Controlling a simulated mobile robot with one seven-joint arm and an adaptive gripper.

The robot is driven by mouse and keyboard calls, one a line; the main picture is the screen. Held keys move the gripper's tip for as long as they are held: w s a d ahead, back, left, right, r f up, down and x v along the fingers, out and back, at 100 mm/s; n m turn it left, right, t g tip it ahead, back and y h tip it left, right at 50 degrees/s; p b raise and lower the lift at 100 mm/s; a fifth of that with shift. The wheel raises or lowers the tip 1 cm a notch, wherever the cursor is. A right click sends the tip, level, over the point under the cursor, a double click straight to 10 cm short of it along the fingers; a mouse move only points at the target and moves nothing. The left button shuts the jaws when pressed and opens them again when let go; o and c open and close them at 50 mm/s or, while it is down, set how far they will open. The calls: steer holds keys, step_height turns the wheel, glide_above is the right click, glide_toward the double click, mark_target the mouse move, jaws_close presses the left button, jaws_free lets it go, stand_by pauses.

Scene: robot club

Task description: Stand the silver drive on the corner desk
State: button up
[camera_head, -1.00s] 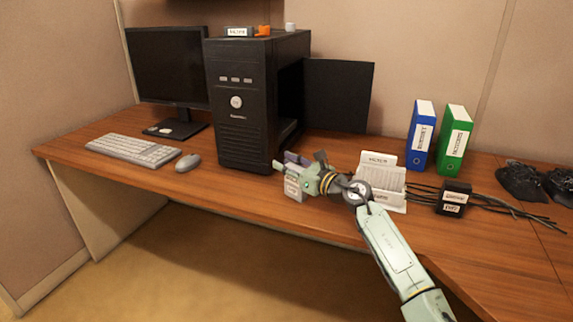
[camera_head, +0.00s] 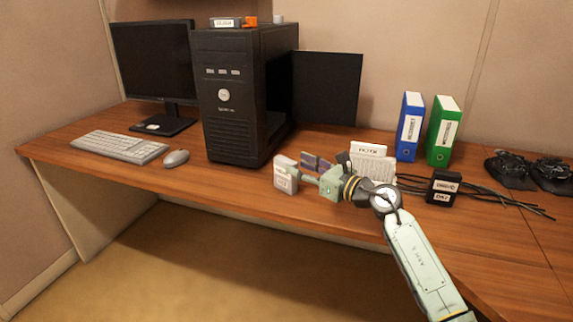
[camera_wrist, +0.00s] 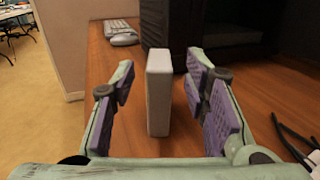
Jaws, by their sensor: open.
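The silver drive (camera_head: 286,174) stands upright on the wooden corner desk (camera_head: 235,190), near its front edge and in front of the black computer tower. In the wrist view the drive (camera_wrist: 158,92) shows as a tall pale block, with gaps between it and both purple-padded fingers. My gripper (camera_head: 306,170) is open and lies just to the right of the drive in the head view, its fingers pointing toward it. The drive's lower end is seen resting on the desk in the wrist view.
The black tower (camera_head: 235,125), keyboard (camera_head: 120,147) and mouse (camera_head: 176,158) are behind and left. A white card holder (camera_head: 372,167), a black labelled box (camera_head: 443,188) with cables, and blue (camera_head: 410,127) and green (camera_head: 443,132) binders stand right. The front desk strip left of the drive is clear.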

steer(key=shift+v, duration=1.4)
steer(key=shift+a, duration=0.1)
